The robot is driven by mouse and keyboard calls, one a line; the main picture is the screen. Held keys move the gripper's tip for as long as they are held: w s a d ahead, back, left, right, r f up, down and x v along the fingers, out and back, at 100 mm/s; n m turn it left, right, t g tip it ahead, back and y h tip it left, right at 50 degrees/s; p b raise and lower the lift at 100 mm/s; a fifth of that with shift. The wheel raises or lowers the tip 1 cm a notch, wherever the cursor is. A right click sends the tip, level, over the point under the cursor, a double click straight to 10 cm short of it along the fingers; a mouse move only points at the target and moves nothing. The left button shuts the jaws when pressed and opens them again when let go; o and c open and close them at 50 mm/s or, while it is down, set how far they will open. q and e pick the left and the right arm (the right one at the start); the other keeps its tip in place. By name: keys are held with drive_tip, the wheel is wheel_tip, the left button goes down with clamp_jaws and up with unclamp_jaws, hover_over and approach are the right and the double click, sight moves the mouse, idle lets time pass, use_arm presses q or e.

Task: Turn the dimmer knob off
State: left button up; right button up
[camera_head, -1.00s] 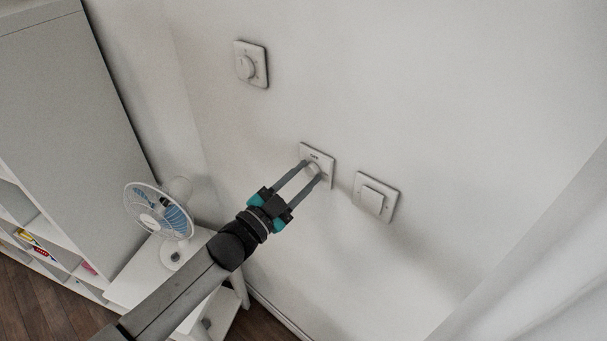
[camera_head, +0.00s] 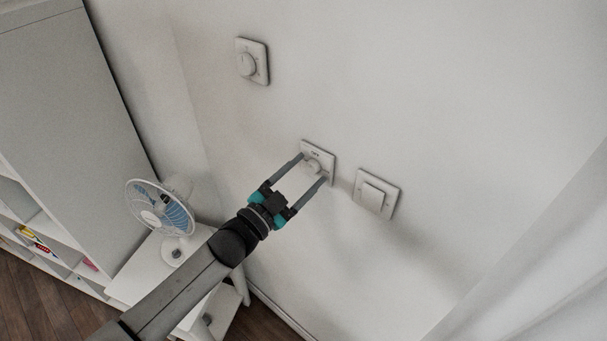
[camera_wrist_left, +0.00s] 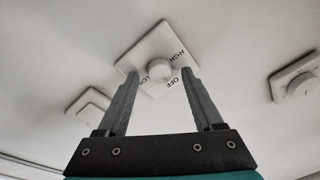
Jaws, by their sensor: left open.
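The dimmer knob (camera_head: 313,167) is a round white knob on a square white wall plate (camera_head: 321,151). In the left wrist view the knob (camera_wrist_left: 158,69) sits in the middle of its plate (camera_wrist_left: 150,44), which carries the words HIGH, OFF and a partly hidden LOW. My left gripper (camera_head: 315,167) is open, with its two grey fingers spread wide on either side of the knob. In the left wrist view gaps show between the knob and both fingers of the gripper (camera_wrist_left: 160,74). My right gripper is not in view.
Another round knob plate (camera_head: 251,63) is on the wall up and to the left. A flat rocker switch (camera_head: 375,196) is to the right of the dimmer. A fan (camera_head: 161,208) stands on a white table (camera_head: 133,283) beside a shelf unit (camera_head: 62,90). A curtain hangs at right.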

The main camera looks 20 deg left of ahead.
use_arm(q)
drive_tip(key=b+v, duration=0.2)
drive_tip(key=v, duration=1.3)
drive_tip(key=shift+s+a, duration=0.1)
drive_tip(key=s+a+f+n+g+y+b, duration=0.2)
drive_tip(key=f+b, duration=0.1)
drive_tip(key=f, duration=1)
drive_tip(key=s+a+f+n+g+y+b, duration=0.2)
drive_tip(key=s+f+g+y+b, duration=0.1)
drive_tip(key=f, duration=1)
drive_tip(key=s+a+f+n+g+y+b, duration=0.2)
drive_tip(key=f+n+b, duration=0.1)
drive_tip(key=f, duration=0.9)
drive_tip(key=s+d+f+g+b, duration=0.2)
drive_tip(key=s+f+g, duration=0.1)
drive_tip(key=s+f, duration=0.5)
drive_tip(key=s+d+f+n+g+b, duration=0.1)
drive_tip(key=s+d+f+g+b, duration=0.2)
drive_tip(key=s+f, duration=0.6)
drive_tip(key=s+d+f+n+g+y+b, duration=0.1)
drive_tip(key=s+d+f+g+b, duration=0.1)
drive_tip(key=s+f, duration=0.6)
drive_tip(key=shift+s+d+f+g+b, duration=0.35)
drive_tip(key=shift+f+g+b, duration=0.25)
drive_tip(key=shift+g, duration=0.4)
